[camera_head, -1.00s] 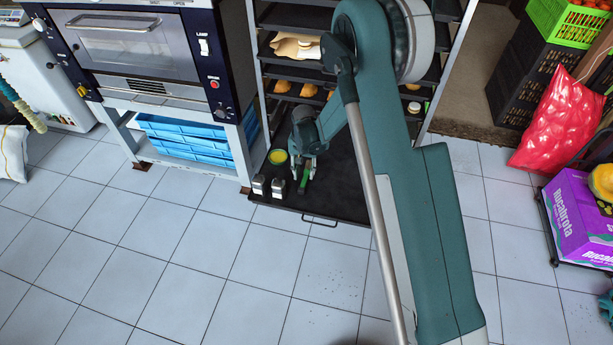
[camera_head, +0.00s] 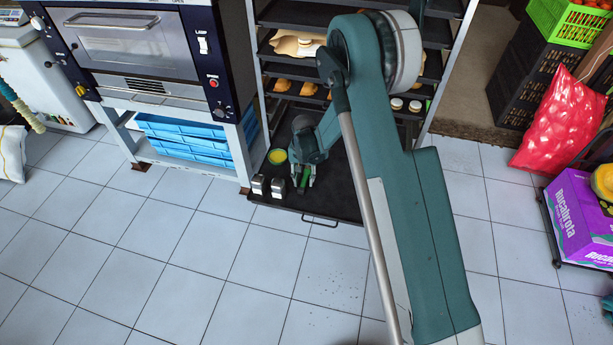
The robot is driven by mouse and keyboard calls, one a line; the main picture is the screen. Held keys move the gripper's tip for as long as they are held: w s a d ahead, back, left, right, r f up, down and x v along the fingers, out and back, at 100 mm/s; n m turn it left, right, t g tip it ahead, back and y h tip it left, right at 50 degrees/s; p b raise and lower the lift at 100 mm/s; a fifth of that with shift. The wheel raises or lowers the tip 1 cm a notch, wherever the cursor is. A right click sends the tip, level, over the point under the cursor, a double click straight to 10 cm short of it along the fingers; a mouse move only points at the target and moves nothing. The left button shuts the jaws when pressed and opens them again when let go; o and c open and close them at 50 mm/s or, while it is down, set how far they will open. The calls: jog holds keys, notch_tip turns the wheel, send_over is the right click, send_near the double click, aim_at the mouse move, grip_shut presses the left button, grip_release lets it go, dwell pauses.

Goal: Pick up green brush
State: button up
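The green brush (camera_head: 303,184) lies on the dark pull-out tray (camera_head: 345,205) at the bottom of the rack. Only its front part shows; the rest is hidden under my gripper. My gripper (camera_head: 303,179) points down over the brush, with one fingertip on each side of it. The fingers look spread, with a gap between them and the brush. I cannot tell how high the fingertips are above the tray.
Two small metal shakers (camera_head: 268,187) and a tub with yellow-green contents (camera_head: 278,157) stand close left of the gripper. Rack shelves with pastries (camera_head: 297,87) rise behind. An oven (camera_head: 140,45) stands left. Small white-topped jars (camera_head: 405,104) sit right of my arm. The tiled floor in front is clear.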

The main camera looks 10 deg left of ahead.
aim_at(304, 180)
dwell(0.4)
jog(key=c, duration=0.9)
jog(key=shift+c, duration=0.2)
jog(key=shift+r, duration=0.1)
notch_tip(304, 180, up, 10)
jog(key=p, duration=0.2)
jog(key=shift+p, duration=0.3)
